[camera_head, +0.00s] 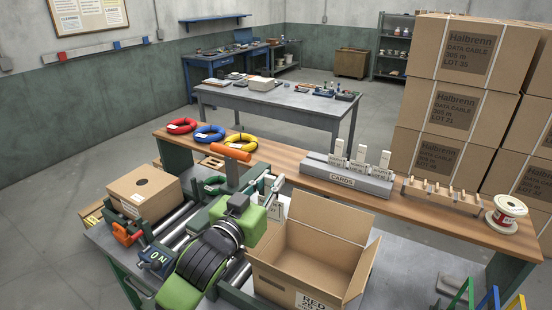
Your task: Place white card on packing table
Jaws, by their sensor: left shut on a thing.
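My left gripper (268,190) reaches over the conveyor end from my green and black arm. It is shut on a white card (276,210), which hangs partly hidden behind the fingers, just left of the open cardboard box. Several white cards (361,153) stand upright in a grey holder marked CARDS (345,179) on the wooden-topped bench (425,220). A grey-topped table (398,275) lies in front of that bench, under the open box. Which surface is the packing table I cannot tell. My right gripper is not in view.
The open box (308,265) has its flaps up. A closed box (144,191) sits on rollers at left. Red, blue and yellow coils (240,141) lie on the bench. A wooden rack (440,196) and a spool (505,213) stand at its right end. Stacked cartons (455,100) rise behind.

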